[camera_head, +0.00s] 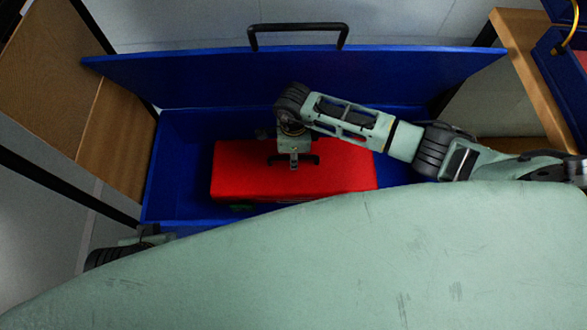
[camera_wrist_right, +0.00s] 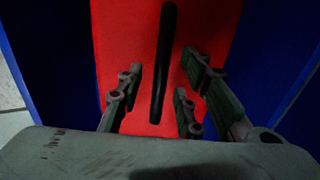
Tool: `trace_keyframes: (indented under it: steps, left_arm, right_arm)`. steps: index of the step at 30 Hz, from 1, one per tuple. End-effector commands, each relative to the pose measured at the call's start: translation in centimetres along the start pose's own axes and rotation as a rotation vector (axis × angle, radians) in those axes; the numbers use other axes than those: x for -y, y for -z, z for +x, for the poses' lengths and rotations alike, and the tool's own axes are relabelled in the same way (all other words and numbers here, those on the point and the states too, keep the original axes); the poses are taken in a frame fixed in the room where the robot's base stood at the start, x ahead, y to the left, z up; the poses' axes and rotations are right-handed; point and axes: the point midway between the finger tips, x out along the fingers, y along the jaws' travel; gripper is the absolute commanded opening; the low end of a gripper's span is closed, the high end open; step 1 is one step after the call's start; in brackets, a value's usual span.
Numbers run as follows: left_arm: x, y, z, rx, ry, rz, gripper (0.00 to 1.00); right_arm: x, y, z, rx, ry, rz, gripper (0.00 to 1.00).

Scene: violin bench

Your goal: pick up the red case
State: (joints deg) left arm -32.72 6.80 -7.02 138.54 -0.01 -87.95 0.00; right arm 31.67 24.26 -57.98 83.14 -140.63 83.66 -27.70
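The red case (camera_head: 345,172) lies inside an open blue box (camera_head: 175,190). In the right wrist view the case (camera_wrist_right: 125,40) fills the middle, with its black handle (camera_wrist_right: 163,60) running up the picture. My right gripper (camera_head: 293,162) is over the middle of the case at the handle. In the right wrist view the fingers of my right gripper (camera_wrist_right: 160,85) are apart, one side left of the handle and the other right of it, with gaps showing. I cannot tell how deep the fingertips reach. My left gripper cannot be made out; only part of my left arm shows at lower left.
The blue lid (camera_head: 220,80) stands open behind the box, with a black handle (camera_head: 298,28) on its top edge. Wooden furniture (camera_head: 115,135) flanks the box on the left, and a wooden edge (camera_head: 530,60) on the right. Another blue box (camera_head: 560,60) is at upper right.

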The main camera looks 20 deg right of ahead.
Motion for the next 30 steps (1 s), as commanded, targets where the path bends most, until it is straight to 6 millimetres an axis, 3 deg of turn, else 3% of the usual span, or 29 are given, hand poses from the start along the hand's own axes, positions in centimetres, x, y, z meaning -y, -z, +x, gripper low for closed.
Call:
trace_keyframes:
  steps: [11, 30]
  left_arm:
    - [0.01, 0.00, 0.02, 0.000, 0.000, 0.000, 0.29]
    - [0.00, 0.02, 0.00, -0.001, 0.000, 0.000, 0.29]
  right_arm:
    - [0.01, 0.00, -0.04, 0.000, 0.000, 0.000, 0.00]
    - [0.16, -0.14, -0.29, 0.004, 0.003, 0.000, 0.00]
